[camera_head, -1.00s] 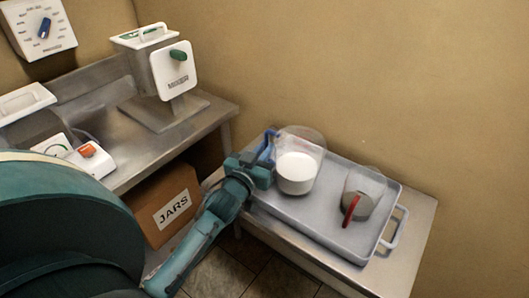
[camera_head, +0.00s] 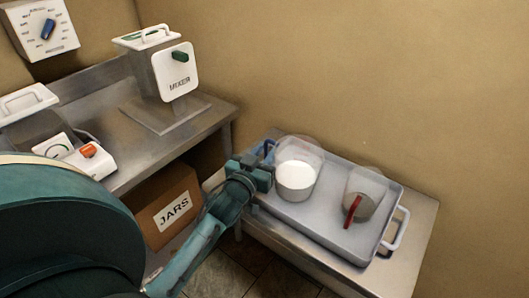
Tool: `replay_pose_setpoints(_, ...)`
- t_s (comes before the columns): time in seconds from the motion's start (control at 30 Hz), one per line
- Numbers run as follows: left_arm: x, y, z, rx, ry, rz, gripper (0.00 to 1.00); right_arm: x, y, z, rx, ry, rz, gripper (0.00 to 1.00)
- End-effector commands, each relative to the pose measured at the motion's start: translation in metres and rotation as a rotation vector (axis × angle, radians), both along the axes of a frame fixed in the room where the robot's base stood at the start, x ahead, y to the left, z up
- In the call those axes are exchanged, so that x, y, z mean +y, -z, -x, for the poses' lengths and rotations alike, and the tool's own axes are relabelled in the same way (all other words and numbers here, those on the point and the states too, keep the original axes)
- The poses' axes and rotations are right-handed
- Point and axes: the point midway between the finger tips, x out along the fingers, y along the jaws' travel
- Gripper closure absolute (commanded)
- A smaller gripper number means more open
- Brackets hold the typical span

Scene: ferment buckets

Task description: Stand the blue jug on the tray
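The blue jug (camera_head: 297,178) is a clear jug with a blue handle (camera_head: 268,149) and white contents. It is upright over the left part of the grey-blue tray (camera_head: 318,230). Its base seems to be on the tray floor, though a small gap cannot be ruled out. My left gripper (camera_head: 264,172) is at the handle side of the jug and appears shut on the handle; the fingertips are partly hidden. My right gripper is out of view.
A second clear jug with a red handle (camera_head: 352,210) stands on the tray's right part. The tray lies on a steel table (camera_head: 413,235) against the wall. A mixer (camera_head: 174,72) stands on the bench at left, above a JARS box (camera_head: 170,205).

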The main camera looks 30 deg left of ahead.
Motion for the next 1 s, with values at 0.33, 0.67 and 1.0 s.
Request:
replay_pose_setpoints(0.33, -0.003, 0.015, 0.002, 0.033, 0.001, 0.007, 0.68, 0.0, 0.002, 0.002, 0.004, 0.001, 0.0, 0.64)
replay_pose_setpoints(0.67, -0.006, 0.004, 0.04, 0.031, 0.0, 0.008, 0.68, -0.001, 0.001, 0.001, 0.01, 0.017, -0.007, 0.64)
replay_pose_setpoints(1.0, -0.012, 0.0, 0.105, 0.023, -0.002, 0.006, 0.68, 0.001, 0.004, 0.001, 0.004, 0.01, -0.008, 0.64)
